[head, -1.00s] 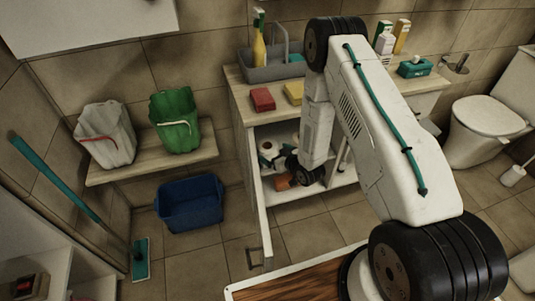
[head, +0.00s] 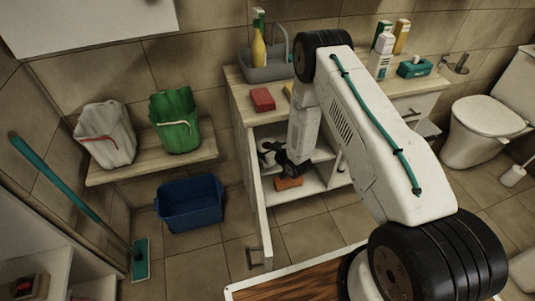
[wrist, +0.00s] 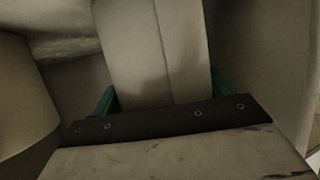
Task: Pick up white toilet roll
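White toilet rolls (head: 266,148) stand inside the open cabinet under the counter, partly hidden behind my gripper (head: 282,166). In the wrist view a pale roll (wrist: 155,50) fills the space between the two teal fingers of my gripper (wrist: 165,92). The fingers are wide apart, one on each side of this roll. I cannot tell whether they touch it. Another pale rounded shape (wrist: 20,100) is close on the left in the wrist view.
An orange-brown block (head: 289,183) lies on the cabinet floor by my gripper. The open cabinet door (head: 257,195) stands to the left. A red sponge (head: 262,99) and a grey caddy (head: 262,73) are on the counter above. A blue bin (head: 190,205) is on the floor.

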